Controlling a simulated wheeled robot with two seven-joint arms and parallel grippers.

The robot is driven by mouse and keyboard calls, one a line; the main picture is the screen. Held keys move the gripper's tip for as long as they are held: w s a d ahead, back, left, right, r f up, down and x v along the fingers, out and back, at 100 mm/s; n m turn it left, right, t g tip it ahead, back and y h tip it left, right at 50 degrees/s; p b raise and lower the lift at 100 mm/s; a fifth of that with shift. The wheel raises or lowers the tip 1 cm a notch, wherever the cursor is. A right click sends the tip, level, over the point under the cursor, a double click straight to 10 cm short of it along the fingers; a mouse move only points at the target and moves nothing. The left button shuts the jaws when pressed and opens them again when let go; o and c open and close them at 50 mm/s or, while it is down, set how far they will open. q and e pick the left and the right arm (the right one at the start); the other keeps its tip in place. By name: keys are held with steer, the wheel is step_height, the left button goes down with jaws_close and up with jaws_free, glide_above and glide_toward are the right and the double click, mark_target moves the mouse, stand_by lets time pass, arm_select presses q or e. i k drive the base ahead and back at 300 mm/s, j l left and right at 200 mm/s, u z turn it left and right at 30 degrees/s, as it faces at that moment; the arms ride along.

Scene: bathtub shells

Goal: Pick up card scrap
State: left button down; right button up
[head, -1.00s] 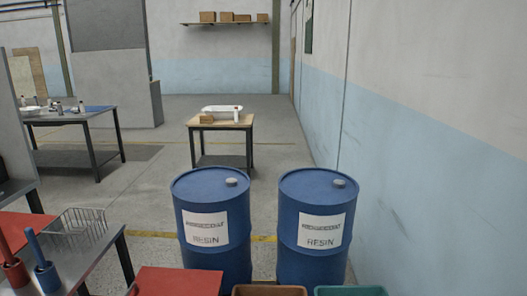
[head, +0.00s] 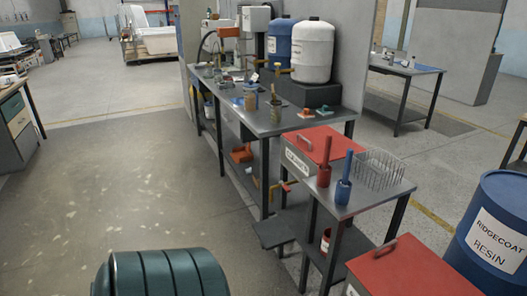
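I cannot make out any card scrap in the head view. Small items stand on the long grey workbench (head: 262,118), too small to tell whether a scrap is among them. Neither of my grippers shows in the head view.
A small grey table (head: 376,200) holds a wire basket (head: 379,169), a red-handled tool (head: 323,172) and a blue-handled tool (head: 344,187). Red-lidded bins (head: 405,272) and a blue resin drum (head: 492,240) stand at the right. A dark green ribbed container (head: 165,275) is in the foreground. Open floor (head: 125,170) lies left.

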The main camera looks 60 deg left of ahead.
mark_target(256, 182)
steer(key=u, duration=2.1)
steer(key=i+j+z, duration=0.1)
steer(key=z, duration=0.55)
steer(key=i+j+z, duration=0.2)
steer(key=j+z, duration=0.2)
steer(key=j, duration=0.15)
steer(key=i+j+z, duration=0.15)
steer(key=j, duration=0.15)
steer(key=i+j, duration=0.15)
steer(key=j, duration=0.3)
steer(key=i+j+z, duration=0.1)
steer(key=j, duration=0.4)
steer(key=i+j, duration=0.15)
steer(key=j, duration=0.3)
steer(key=i+j+z, duration=0.1)
steer(key=j, duration=0.4)
steer(key=i+j, duration=0.1)
steer(key=j, duration=0.35)
steer(key=z, duration=0.05)
